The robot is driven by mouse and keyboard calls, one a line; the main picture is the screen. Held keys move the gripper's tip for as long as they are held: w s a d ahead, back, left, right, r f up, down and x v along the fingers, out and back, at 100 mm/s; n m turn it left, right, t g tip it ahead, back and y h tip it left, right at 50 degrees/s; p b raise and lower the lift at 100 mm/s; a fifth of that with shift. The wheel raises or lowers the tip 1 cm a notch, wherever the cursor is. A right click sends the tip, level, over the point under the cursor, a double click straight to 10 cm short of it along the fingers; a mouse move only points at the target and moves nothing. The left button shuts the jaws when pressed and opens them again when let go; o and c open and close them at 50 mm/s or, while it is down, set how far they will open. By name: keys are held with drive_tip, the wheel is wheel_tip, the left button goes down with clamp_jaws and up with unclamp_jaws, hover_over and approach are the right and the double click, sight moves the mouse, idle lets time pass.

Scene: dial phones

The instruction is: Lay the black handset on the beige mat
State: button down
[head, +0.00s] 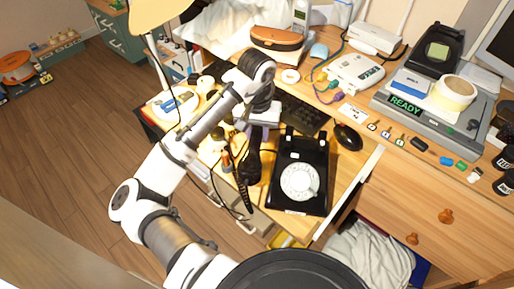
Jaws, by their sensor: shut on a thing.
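The black handset (250,166) hangs lengthwise below my gripper (261,125), just left of the black dial phone. My gripper is shut on the upper part of the handset; the fingertips are partly hidden by the wrist. A coiled black cord runs from the handset's lower end. The black dial phone (301,180) with its white dial sits near the desk's front edge, its cradle empty. I cannot make out the beige mat clearly in this view. The height of the handset above the desk is hard to tell.
A black keyboard (301,114) and a mouse (348,137) lie behind the phone. Small items and tools crowd the desk left of the handset. A grey device (425,115) with a READY display stands at right. A narrow wooden strip (345,178) right of the phone is clear.

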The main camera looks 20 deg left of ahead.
sight(257, 131)
drive_tip(key=shift+f, duration=2.95)
drive_tip(key=c, duration=1.1)
unclamp_jaws()
drive_tip(key=shift+f, duration=0.15)
wheel_tip(257, 131, up, 12)
drive_tip(key=shift+r+p, duration=0.2)
drive_tip(key=shift+p, duration=0.25)
